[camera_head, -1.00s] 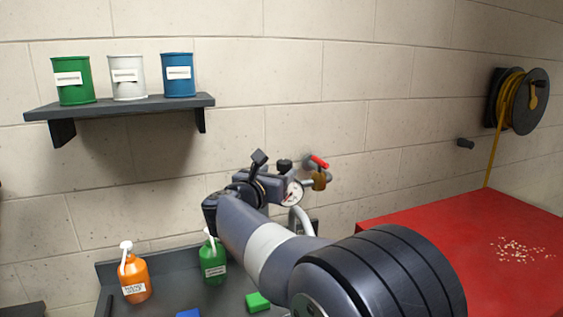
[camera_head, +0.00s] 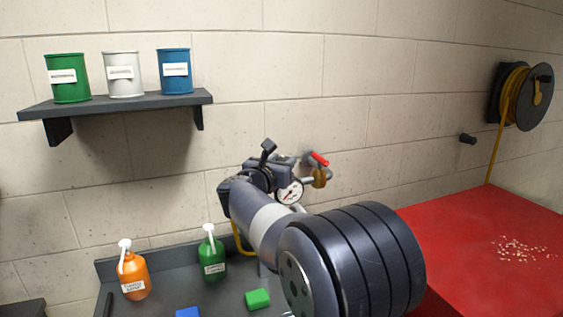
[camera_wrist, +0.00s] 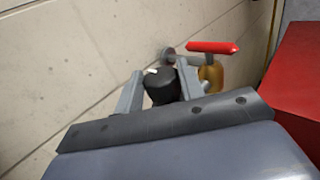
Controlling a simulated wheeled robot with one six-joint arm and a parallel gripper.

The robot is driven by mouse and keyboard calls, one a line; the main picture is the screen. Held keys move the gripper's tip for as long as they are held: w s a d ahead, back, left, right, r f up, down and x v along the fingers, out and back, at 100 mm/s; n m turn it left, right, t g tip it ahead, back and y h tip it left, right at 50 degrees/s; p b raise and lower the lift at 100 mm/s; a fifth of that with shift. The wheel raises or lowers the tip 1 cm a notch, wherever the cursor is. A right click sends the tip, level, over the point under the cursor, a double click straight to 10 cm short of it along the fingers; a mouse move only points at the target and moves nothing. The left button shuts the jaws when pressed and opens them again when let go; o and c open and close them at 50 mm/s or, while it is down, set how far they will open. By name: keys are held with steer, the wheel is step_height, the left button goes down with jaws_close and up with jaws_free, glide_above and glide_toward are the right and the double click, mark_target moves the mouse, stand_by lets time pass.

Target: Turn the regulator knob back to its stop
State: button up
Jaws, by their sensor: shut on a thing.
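The regulator knob (camera_wrist: 162,87) is black with a white mark on top, and it sits between the two fingers of my gripper (camera_wrist: 160,92) in the wrist view. The gripper is shut on the knob, with a grey finger on each side of it. In the head view my gripper (camera_head: 262,172) is at the regulator on the wall, and my arm hides most of the knob there. A round white gauge (camera_head: 290,191) with a dark needle shows just right of the gripper.
A red-handled valve (camera_head: 318,159) and a brass fitting (camera_head: 320,177) are close right of the gripper. A shelf (camera_head: 120,105) with cans hangs at upper left. Bottles (camera_head: 213,256) stand on the dark bench. A red tabletop (camera_head: 470,245) is at right, below a hose reel (camera_head: 525,95).

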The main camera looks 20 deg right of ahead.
steer(key=c, duration=0.4)
